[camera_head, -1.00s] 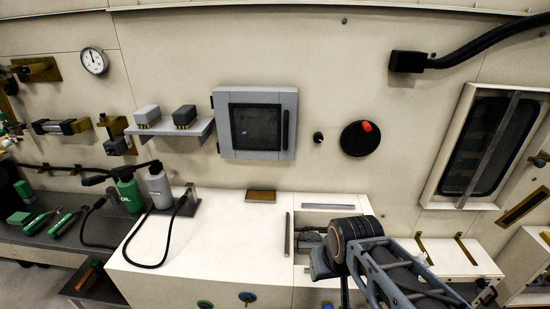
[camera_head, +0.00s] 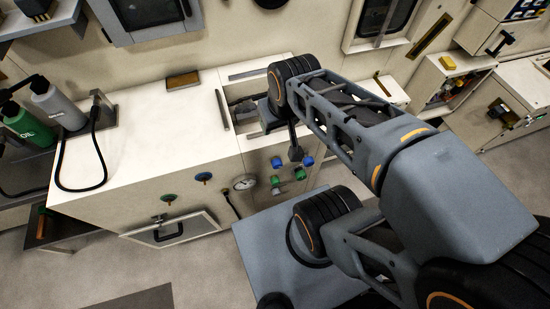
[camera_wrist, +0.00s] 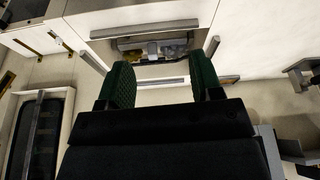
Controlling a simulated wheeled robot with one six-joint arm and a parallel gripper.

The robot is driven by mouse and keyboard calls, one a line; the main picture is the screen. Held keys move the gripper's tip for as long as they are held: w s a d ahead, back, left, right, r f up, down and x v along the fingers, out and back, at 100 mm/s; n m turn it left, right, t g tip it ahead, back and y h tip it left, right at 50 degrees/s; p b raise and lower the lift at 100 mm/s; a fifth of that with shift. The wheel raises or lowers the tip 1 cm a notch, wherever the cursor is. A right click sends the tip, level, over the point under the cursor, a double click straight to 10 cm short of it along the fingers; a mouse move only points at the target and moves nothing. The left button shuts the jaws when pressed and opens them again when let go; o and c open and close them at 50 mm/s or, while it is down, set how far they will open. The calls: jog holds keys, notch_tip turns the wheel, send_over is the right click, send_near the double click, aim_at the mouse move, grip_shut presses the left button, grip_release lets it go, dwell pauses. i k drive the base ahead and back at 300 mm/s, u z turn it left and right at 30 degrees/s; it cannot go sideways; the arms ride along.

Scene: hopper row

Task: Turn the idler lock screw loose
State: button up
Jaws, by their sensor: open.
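The idler lock screw cannot be made out in either view. A recessed bay (camera_head: 232,79) is open in the white cabinet top, partly hidden behind my arm. The wrist view shows the same kind of opening, with grey and yellowish metal parts (camera_wrist: 153,47) inside, too small to tell apart. My gripper (camera_wrist: 161,76) is open and empty, its two green-padded fingers spread on either side of the opening in the picture. The fingers look apart from the parts. In the head view my arm's end is above the bay and the fingers are mostly hidden.
The white cabinet top (camera_head: 150,110) is mostly clear left of the bay. A grey bottle (camera_head: 58,105), a green oil bottle (camera_head: 27,127) and a black hose (camera_head: 62,165) stand at left. The cabinet front carries a gauge (camera_head: 244,182), coloured knobs and a flap (camera_head: 172,236) sticking out.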

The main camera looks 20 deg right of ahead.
aim_at(277, 163)
jog(key=z, duration=0.75)
jog(key=k, duration=1.7)
jog(key=u, duration=0.85)
jog(key=i, duration=0.95)
